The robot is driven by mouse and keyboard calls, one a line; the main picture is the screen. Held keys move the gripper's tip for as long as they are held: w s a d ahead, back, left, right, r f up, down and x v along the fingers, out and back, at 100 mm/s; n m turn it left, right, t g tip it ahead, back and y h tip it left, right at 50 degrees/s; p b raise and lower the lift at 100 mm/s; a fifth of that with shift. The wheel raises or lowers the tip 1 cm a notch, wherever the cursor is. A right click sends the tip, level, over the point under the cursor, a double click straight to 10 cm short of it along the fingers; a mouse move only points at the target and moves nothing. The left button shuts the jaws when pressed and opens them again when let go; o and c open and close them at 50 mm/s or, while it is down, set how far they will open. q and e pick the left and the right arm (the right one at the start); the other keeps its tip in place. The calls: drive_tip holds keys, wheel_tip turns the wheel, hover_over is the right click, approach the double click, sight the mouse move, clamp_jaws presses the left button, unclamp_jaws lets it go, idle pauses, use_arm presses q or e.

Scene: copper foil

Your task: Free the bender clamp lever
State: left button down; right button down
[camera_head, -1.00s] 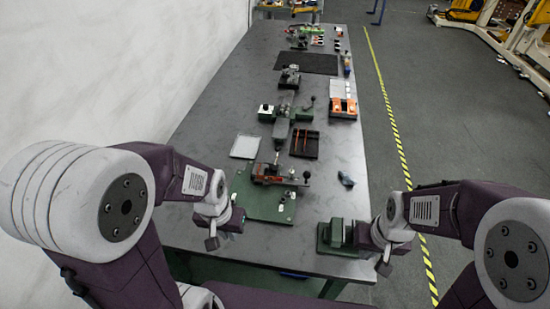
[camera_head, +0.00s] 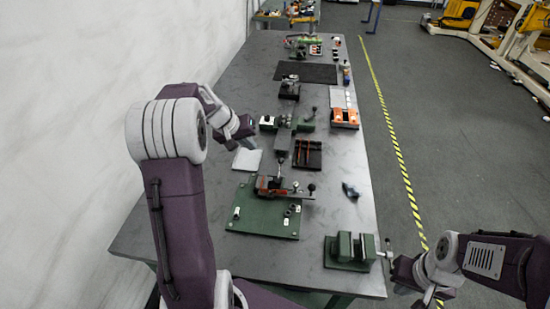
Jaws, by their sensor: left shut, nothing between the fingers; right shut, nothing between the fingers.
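The bender is a green base plate (camera_head: 258,222) on the near part of the bench, with a red clamp part (camera_head: 268,186) on top. A lever with a dark ball knob (camera_head: 311,187) reaches out to its right, and another thin rod (camera_head: 281,165) stands up behind it. My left gripper (camera_head: 249,144) is beyond the plate, over the white tray, apart from the bender, and is shut and empty. My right gripper (camera_head: 438,302) is off the bench's right side at the lower edge, far from the bender, shut and empty.
A green vise (camera_head: 349,249) stands at the bench's near right corner. A dark blue item (camera_head: 350,190) lies right of the bender. Bare bench (camera_head: 340,215) lies right of the plate.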

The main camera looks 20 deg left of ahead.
use_arm(q)
drive_tip(key=d+x, duration=0.1)
drive_tip(key=x, duration=0.3)
drive_tip(key=p+x, duration=0.1)
drive_tip(key=x, duration=0.3)
drive_tip(key=d+r+x, duration=0.1)
drive_tip(key=x, duration=0.3)
drive_tip(key=shift+w+d+f, duration=0.4)
drive_tip(key=shift+w+d, duration=0.05)
drive_tip(key=shift+w, duration=0.05)
